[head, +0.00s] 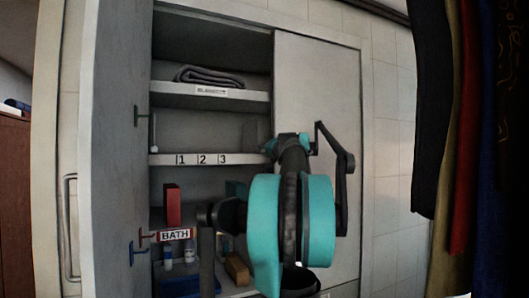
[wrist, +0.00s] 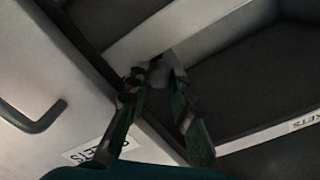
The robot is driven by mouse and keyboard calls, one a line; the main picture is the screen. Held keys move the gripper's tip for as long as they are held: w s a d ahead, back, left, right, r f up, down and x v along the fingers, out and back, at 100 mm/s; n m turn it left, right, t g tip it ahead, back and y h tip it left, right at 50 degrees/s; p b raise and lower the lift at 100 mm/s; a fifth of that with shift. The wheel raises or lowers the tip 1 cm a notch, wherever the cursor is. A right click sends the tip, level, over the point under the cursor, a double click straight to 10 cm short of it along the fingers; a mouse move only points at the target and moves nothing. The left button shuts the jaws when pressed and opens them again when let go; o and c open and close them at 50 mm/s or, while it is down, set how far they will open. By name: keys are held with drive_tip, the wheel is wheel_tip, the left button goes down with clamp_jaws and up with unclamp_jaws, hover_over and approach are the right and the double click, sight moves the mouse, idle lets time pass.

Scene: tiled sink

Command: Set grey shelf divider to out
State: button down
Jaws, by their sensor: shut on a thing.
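The arm partly hides the gripper in the head view. In the wrist view my gripper (wrist: 154,78) has its dark fingers closed on a small grey piece (wrist: 159,73), apparently part of the divider, close to a pale shelf board. The fingers cover much of that piece.
The middle shelf edge (head: 195,159) bears the numbers 1, 2 and 3. A folded dark blanket (head: 209,76) lies on the shelf above. The left door (head: 115,150) is open; the right door (head: 330,90) is closed. Clothes (head: 460,130) hang at right.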

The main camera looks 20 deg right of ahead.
drive_tip(key=a, duration=1)
drive_tip(key=shift+a, duration=0.15)
drive_tip(key=c, duration=1.6)
unclamp_jaws()
drive_tip(key=shift+a, duration=0.2)
drive_tip(key=shift+s+d, duration=0.1)
drive_tip(key=s, duration=1.1)
drive_tip(key=shift+s+a, duration=0.2)
drive_tip(key=shift+s, duration=0.2)
